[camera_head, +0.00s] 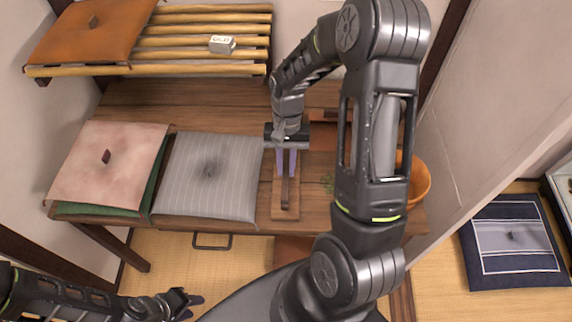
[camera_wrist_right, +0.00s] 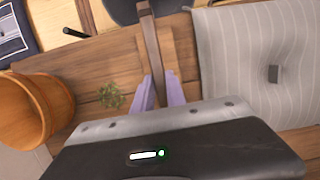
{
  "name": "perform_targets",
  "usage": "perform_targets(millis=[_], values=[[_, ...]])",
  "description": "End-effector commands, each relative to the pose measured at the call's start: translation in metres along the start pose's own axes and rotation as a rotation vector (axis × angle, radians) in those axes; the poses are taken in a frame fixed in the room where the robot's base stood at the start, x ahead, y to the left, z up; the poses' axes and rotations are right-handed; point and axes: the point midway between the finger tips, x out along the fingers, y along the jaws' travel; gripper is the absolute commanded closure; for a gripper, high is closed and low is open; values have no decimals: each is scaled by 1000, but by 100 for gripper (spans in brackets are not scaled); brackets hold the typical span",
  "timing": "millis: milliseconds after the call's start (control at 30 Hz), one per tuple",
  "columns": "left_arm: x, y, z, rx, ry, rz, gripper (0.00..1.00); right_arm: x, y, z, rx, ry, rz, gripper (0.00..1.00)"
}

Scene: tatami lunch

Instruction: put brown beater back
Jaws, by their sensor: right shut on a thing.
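The brown beater shows as a narrow dark brown bar (camera_head: 285,194) above a lighter wooden board (camera_head: 293,210) on the wooden table. My right gripper (camera_head: 287,162) points down over the board, its purple fingers on both sides of the bar. In the right wrist view the bar (camera_wrist_right: 153,45) runs between the two fingertips (camera_wrist_right: 158,92), and my right gripper is shut on it. The beater's far end is hidden by the gripper. My left gripper (camera_head: 190,306) is low at the left, in front of the table, with its fingers apart and empty.
A grey striped cushion (camera_head: 190,192) lies left of the board, with a pink cushion (camera_head: 90,180) beyond it. An orange-brown tub (camera_head: 420,182) stands at right, partly behind my arm. A slatted shelf (camera_head: 190,42) holds an orange cushion (camera_head: 75,38) and a small white block (camera_head: 222,44).

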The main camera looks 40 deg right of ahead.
Motion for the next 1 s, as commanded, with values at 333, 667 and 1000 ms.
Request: perform_targets(millis=[333, 667, 1000], values=[[24, -7, -3, 5, 7, 7, 66, 34, 0, -10, 0, 0, 0, 100], [42, -12, -6, 10, 13, 15, 66, 62, 0, -18, 0, 0, 0, 100], [46, -12, -7, 12, 14, 17, 66, 67, 0, -20, 0, 1, -1, 100]])
